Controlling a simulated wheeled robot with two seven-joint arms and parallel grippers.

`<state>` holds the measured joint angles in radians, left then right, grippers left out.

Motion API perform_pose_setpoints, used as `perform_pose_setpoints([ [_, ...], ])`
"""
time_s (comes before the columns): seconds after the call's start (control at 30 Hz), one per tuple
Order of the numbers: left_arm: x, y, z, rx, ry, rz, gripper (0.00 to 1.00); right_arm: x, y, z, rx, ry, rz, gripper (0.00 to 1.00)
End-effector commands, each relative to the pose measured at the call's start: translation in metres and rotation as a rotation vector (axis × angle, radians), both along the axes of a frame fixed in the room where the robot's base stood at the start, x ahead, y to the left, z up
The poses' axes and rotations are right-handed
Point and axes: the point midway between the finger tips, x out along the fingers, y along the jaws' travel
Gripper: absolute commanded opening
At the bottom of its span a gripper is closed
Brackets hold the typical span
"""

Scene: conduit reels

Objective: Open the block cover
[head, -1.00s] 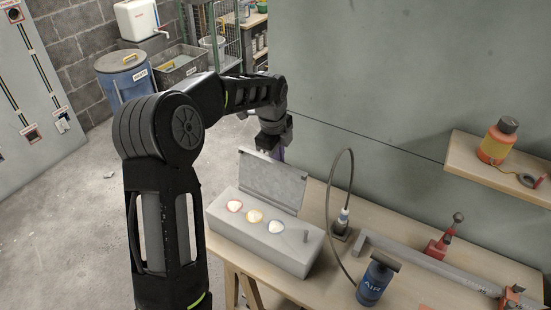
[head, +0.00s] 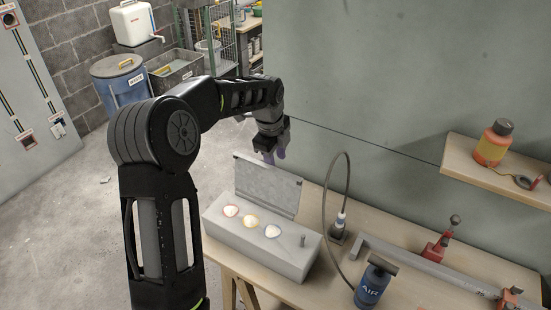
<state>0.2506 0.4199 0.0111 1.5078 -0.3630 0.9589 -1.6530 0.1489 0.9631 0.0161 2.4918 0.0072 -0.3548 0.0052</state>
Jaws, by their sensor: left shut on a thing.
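The grey block (head: 257,262) sits on the workbench, with a row of three round pale ports ringed in red, yellow and blue on its top and a small peg at its right end. Its flat grey cover (head: 268,188) stands up steeply along the block's back edge, so the ports are uncovered. My left gripper (head: 270,157) reaches over from the left and points down at the cover's upper edge, shut on the cover. The fingertips are small and partly hidden there. My right gripper is not in view.
A black cable loops up from a socket (head: 339,232) right of the block. A blue AIR canister (head: 372,283), a grey bar clamp (head: 420,266) and a red clamp part (head: 442,244) lie further right. An orange bottle (head: 494,143) stands on the wall shelf (head: 470,165).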

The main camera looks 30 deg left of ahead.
Motion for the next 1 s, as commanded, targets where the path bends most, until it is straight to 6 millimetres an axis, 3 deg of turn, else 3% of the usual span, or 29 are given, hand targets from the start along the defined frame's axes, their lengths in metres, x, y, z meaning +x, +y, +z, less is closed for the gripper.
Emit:
perform_pose_setpoints([
  [0.03, 0.000, -0.005, -0.013, -0.008, 0.004, -0.004, 0.32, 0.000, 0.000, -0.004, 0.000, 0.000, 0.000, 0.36],
  [0.17, -0.001, -0.005, -0.003, -0.007, 0.000, -0.004, 0.32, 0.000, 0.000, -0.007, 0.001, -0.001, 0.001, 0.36],
  [0.6, -0.019, -0.005, 0.073, 0.002, -0.014, -0.002, 0.32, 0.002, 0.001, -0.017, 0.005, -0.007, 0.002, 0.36],
  [1.0, -0.022, -0.004, 0.082, 0.003, -0.009, 0.000, 0.32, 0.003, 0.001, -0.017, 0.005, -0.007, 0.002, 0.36],
])
